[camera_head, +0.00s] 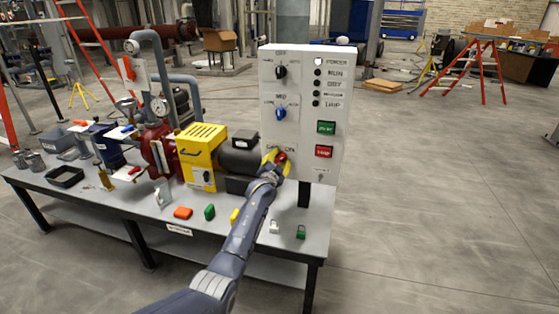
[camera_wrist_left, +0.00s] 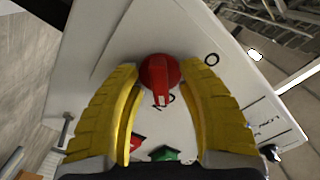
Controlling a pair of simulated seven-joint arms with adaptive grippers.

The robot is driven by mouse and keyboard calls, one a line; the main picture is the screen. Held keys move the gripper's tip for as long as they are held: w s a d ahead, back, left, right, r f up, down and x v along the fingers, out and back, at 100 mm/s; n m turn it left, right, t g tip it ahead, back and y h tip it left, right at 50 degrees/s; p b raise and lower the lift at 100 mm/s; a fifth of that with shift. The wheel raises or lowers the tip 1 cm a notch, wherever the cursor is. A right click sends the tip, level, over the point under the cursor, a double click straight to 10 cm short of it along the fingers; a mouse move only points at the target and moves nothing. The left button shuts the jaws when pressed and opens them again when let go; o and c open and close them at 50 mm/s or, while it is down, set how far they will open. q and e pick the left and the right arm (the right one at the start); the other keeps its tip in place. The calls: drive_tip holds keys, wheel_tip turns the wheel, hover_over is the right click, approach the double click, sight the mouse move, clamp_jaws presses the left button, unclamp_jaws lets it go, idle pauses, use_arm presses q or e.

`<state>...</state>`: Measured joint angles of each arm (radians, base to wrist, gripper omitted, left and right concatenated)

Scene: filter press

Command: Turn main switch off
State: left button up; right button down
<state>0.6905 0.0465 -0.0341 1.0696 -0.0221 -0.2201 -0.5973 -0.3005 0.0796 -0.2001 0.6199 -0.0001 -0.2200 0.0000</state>
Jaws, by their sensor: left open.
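The main switch is a red rotary knob (camera_head: 282,157) low on the left of the white control panel (camera_head: 327,82), with OFF and ON lettering beside it. My left gripper (camera_head: 275,158) is at the knob, with its yellow fingers open on either side of it. In the left wrist view the red knob (camera_wrist_left: 160,78) lies between the two spread yellow fingers (camera_wrist_left: 162,95). Its handle bar points toward the bottom of that view. I cannot tell whether a finger touches it. My right gripper is not in view.
A yellow pump guard (camera_head: 201,150) stands left of the panel.

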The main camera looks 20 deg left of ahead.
use_arm(q)
drive_tip(key=shift+o, duration=0.2)
clamp_jaws()
idle(0.5)
drive_tip(key=n, duration=0.5)
drive_tip(key=shift+r, duration=0.1)
drive_tip(key=n, duration=0.4)
drive_tip(key=shift+n, duration=0.3)
drive_tip(key=n, duration=0.4)
drive_tip(key=shift+n, duration=2.1)
